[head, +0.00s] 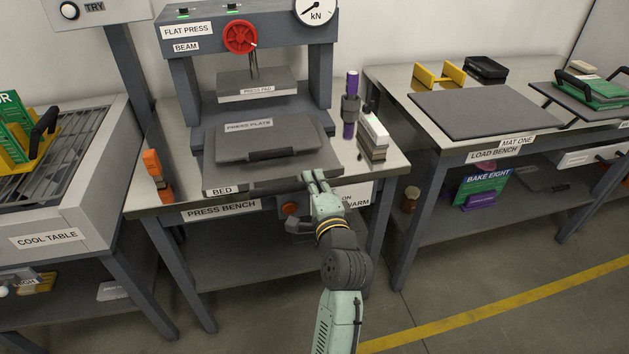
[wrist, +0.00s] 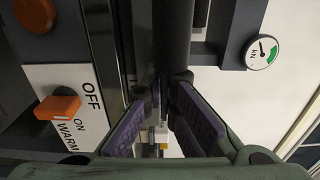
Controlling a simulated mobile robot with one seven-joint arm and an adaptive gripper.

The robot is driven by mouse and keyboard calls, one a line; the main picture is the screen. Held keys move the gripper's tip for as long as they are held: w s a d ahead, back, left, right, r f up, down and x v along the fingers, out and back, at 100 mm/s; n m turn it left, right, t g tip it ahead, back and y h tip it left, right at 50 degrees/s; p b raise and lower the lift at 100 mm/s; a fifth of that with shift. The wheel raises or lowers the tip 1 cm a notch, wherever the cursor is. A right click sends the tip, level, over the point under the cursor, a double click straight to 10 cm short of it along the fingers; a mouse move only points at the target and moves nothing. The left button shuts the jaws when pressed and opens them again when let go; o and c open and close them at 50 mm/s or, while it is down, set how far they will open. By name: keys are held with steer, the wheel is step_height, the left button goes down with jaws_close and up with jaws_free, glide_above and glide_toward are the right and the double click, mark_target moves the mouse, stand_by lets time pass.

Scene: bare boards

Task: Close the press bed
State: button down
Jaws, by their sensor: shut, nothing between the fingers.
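The press bed (head: 222,190) is a dark grey slab on the press bench, pulled out toward the front of the flat press, with a dark bar along its front edge. A press plate (head: 255,142) with a dark handle lies on the bed, forward of the press pad (head: 257,88). My gripper (head: 312,178) is at the right end of the bed's front edge, fingers shut and empty. In the wrist view, the purple-padded fingers of my gripper (wrist: 167,92) converge close to a dark bar. Whether they touch it is unclear.
A red wheel (head: 240,37) and a dial (head: 316,8) are on the press beam. A purple-ended cylinder (head: 351,105) and a stack of small blocks (head: 372,135) stand right of the bed. An orange item (head: 153,163) stands left. An orange OFF/ON WARM switch (wrist: 57,108) is beside my gripper.

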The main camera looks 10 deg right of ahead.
mark_target(305, 160)
steer(key=w+p, duration=0.1)
steer(key=w, duration=0.8)
steer(key=shift+w, duration=0.25)
steer(key=shift+s, duration=0.2)
